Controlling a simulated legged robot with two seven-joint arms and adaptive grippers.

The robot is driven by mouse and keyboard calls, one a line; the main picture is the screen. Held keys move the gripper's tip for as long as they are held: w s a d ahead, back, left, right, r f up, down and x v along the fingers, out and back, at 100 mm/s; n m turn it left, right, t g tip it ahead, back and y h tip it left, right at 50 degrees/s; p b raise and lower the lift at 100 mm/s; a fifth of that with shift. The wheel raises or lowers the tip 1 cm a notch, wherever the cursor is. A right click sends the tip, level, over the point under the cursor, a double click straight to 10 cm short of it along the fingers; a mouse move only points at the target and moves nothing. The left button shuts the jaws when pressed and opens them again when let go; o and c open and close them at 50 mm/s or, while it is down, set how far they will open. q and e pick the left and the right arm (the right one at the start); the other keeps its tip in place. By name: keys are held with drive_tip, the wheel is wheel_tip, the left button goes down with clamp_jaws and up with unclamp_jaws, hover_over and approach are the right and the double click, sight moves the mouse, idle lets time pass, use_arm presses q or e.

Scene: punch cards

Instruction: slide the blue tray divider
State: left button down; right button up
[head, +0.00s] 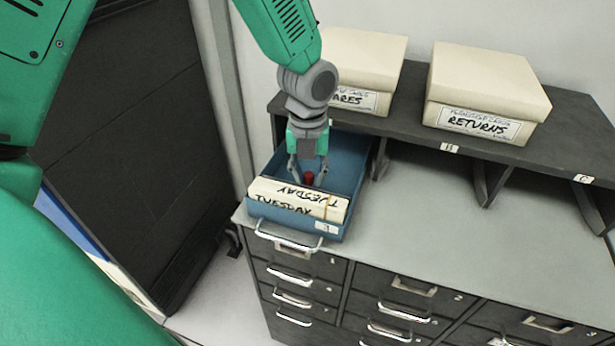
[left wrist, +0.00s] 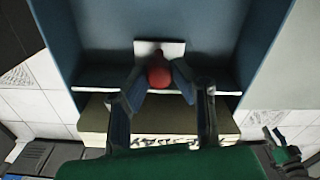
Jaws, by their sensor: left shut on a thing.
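The blue tray (head: 349,160) stands on the left end of the grey cabinet top, below the shelf. A block of cards marked TUESDAY (head: 290,206) fills its front end, with a band around it. The divider shows in the left wrist view as a pale crosswise edge (left wrist: 225,93) with a red knob (left wrist: 159,76). My left gripper (head: 307,176) reaches down into the tray from above. Its fingers are shut on the red knob, which also shows in the head view (head: 309,179). The divider's lower part is hidden. A small green and dark gripper-like shape, perhaps my right gripper (left wrist: 281,146), is unclear.
A dark shelf (head: 400,132) behind carries two cream boxes, one marked RETURNS (head: 485,90), the other (head: 362,67) partly covered by my arm. Dark uprights stand below it. The cabinet top (head: 430,230) right of the tray is clear. Drawer handles (head: 288,237) line the cabinet front.

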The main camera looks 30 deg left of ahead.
use_arm(q)
drive_tip(key=shift+w+a+p, duration=0.2)
drive_tip(key=shift+w+p, duration=0.1)
drive_tip(key=shift+w, duration=0.3)
drive_tip(key=shift+w+a+p, duration=0.2)
drive_tip(key=shift+w+p, duration=0.05)
drive_tip(key=shift+w, duration=0.3)
drive_tip(key=shift+w+d, duration=0.15)
drive_tip(key=shift+w, duration=0.05)
drive_tip(key=shift+d, duration=0.45)
drive_tip(key=c, duration=1.6)
unclamp_jaws()
drive_tip(key=shift+c, duration=0.2)
drive_tip(key=shift+a+r, duration=0.1)
drive_tip(key=shift+a, duration=0.15)
drive_tip(key=shift+a+r, duration=0.1)
drive_tip(key=shift+r, duration=0.15)
wheel_tip(320, 180, up, 11)
drive_tip(key=shift+d+r, duration=0.15)
drive_tip(key=shift+d, duration=0.05)
use_arm(e)
drive_tip(key=shift+s+d+r, duration=0.1)
drive_tip(key=shift+d+r, duration=0.1)
drive_tip(key=shift+r, duration=0.75)
